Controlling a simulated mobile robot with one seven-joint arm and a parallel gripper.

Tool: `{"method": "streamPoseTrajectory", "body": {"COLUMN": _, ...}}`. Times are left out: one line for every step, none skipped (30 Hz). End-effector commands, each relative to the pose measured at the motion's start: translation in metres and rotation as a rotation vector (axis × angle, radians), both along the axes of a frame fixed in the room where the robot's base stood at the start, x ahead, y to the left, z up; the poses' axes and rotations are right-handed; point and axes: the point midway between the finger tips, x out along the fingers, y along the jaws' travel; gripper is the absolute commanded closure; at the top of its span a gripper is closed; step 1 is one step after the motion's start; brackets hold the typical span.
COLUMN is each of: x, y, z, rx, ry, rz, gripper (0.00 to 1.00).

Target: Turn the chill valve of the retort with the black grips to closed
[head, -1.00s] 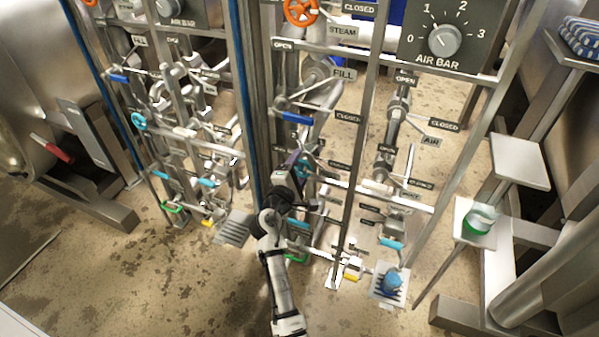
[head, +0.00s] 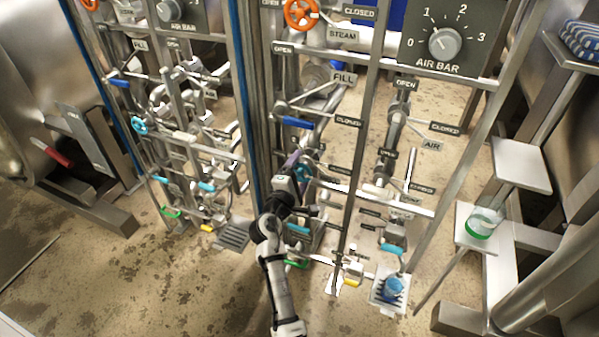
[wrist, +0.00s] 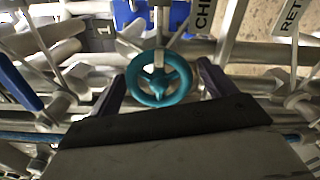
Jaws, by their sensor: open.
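A teal handwheel (wrist: 160,79) sits in the middle of the wrist view, beside a partly cut-off label (wrist: 203,14) reading "CH". In the head view the teal wheel (head: 304,170) is on the right-hand pipe rack, partly hidden by my gripper. My gripper (wrist: 161,88) is open, with one finger on each side of the wheel. I cannot tell whether the fingers touch its rim. In the head view my gripper (head: 297,176) is at the rack's left side, low down. No black grips are clear in view.
A blue lever (head: 298,122) and an orange wheel (head: 300,14) are above on the same rack. The left rack has a similar teal wheel (head: 138,125). A rack upright (head: 360,150) stands right of my gripper. Open floor (head: 150,270) lies at front left.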

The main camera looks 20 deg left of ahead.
Motion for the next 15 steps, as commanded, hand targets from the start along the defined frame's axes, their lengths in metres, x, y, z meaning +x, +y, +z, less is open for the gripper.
{"method": "streamPoseTrajectory", "body": {"x": 0.000, "y": 0.000, "z": 0.000, "rx": 0.000, "ry": 0.000, "rz": 0.000, "gripper": 0.17}}
{"method": "streamPoseTrajectory", "body": {"x": 0.000, "y": 0.000, "z": 0.000, "rx": -0.001, "ry": 0.000, "rz": 0.000, "gripper": 0.17}}
{"method": "streamPoseTrajectory", "body": {"x": 0.000, "y": 0.000, "z": 0.000, "rx": -0.001, "ry": 0.000, "rz": 0.000, "gripper": 0.17}}
{"method": "streamPoseTrajectory", "body": {"x": -0.001, "y": 0.000, "z": 0.000, "rx": -0.001, "ry": 0.000, "rz": 0.000, "gripper": 0.17}}
{"method": "streamPoseTrajectory", "body": {"x": -0.002, "y": 0.000, "z": 0.000, "rx": -0.001, "ry": 0.000, "rz": 0.001, "gripper": 0.17}}
{"method": "streamPoseTrajectory", "body": {"x": -0.005, "y": 0.000, "z": -0.001, "rx": -0.001, "ry": 0.000, "rz": 0.001, "gripper": 0.17}}
{"method": "streamPoseTrajectory", "body": {"x": -0.008, "y": 0.001, "z": -0.001, "rx": -0.001, "ry": 0.001, "rz": 0.001, "gripper": 0.17}}
{"method": "streamPoseTrajectory", "body": {"x": -0.011, "y": 0.001, "z": -0.002, "rx": -0.001, "ry": 0.001, "rz": 0.001, "gripper": 0.17}}
{"method": "streamPoseTrajectory", "body": {"x": -0.017, "y": 0.001, "z": -0.002, "rx": -0.001, "ry": 0.001, "rz": 0.002, "gripper": 0.17}}
{"method": "streamPoseTrajectory", "body": {"x": -0.023, "y": 0.001, "z": -0.002, "rx": -0.001, "ry": 0.001, "rz": 0.002, "gripper": 0.17}}
{"method": "streamPoseTrajectory", "body": {"x": -0.029, "y": 0.002, "z": -0.002, "rx": -0.001, "ry": 0.001, "rz": 0.003, "gripper": 0.17}}
{"method": "streamPoseTrajectory", "body": {"x": -0.038, "y": 0.002, "z": -0.002, "rx": -0.001, "ry": 0.001, "rz": 0.003, "gripper": 0.17}}
{"method": "streamPoseTrajectory", "body": {"x": -0.045, "y": 0.002, "z": -0.003, "rx": -0.002, "ry": 0.002, "rz": 0.003, "gripper": 0.17}}
{"method": "streamPoseTrajectory", "body": {"x": -0.052, "y": 0.002, "z": -0.003, "rx": -0.001, "ry": 0.001, "rz": 0.003, "gripper": 0.17}}
{"method": "streamPoseTrajectory", "body": {"x": -0.062, "y": 0.002, "z": -0.003, "rx": -0.001, "ry": 0.002, "rz": 0.003, "gripper": 0.17}}
